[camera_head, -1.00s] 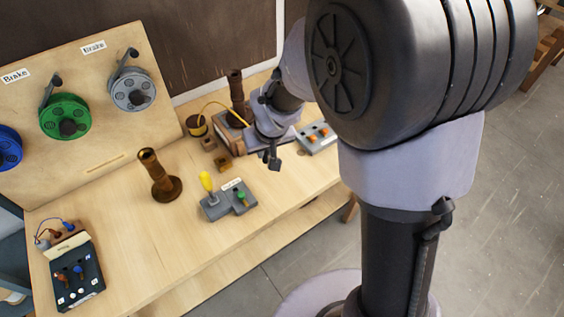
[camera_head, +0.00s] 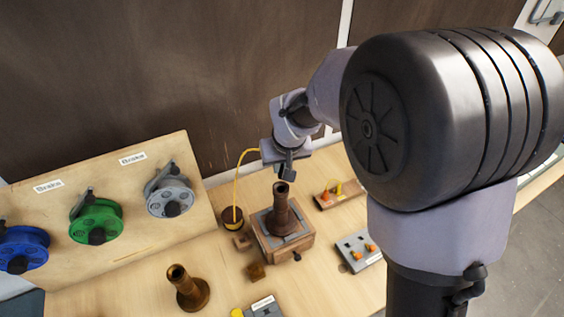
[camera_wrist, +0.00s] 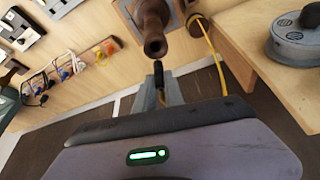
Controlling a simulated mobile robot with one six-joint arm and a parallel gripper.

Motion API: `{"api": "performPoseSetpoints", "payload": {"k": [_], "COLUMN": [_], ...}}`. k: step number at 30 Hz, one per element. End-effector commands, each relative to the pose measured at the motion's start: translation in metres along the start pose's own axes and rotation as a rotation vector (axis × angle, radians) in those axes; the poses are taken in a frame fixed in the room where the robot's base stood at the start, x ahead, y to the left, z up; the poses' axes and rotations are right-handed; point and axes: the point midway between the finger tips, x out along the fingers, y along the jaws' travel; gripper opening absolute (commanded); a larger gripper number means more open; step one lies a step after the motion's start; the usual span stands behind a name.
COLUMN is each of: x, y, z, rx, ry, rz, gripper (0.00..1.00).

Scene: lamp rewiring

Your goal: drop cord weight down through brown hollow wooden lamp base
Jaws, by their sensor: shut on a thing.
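The brown hollow lamp base (camera_head: 282,217) stands upright on a wooden block in the head view. In the wrist view its tube (camera_wrist: 152,25) points toward me, with its dark open top showing. My gripper (camera_head: 288,175) is just above that top in the head view. In the wrist view my gripper (camera_wrist: 158,88) is shut on the dark cord weight (camera_wrist: 158,70), which lies close to the tube's mouth. The weight looks outside the tube; the exact gap cannot be told. The yellow cord (camera_head: 238,172) arches from a brown cup (camera_head: 232,220) to my gripper.
A second brown turned base (camera_head: 188,291) stands on the table at the front. Blue, green (camera_head: 97,222) and grey (camera_head: 170,196) reels hang on the board at left. A grey box with orange parts (camera_head: 360,250) and a wooden tray (camera_head: 340,193) lie to the right.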

Motion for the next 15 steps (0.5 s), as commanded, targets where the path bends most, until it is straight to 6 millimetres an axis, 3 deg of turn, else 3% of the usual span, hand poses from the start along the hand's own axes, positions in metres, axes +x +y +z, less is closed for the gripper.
{"api": "performPoseSetpoints", "payload": {"k": [15], "x": [0.051], "y": [0.0], "z": [0.021], "rx": [0.001], "ry": [0.0], "rz": [0.0], "gripper": [0.0]}}
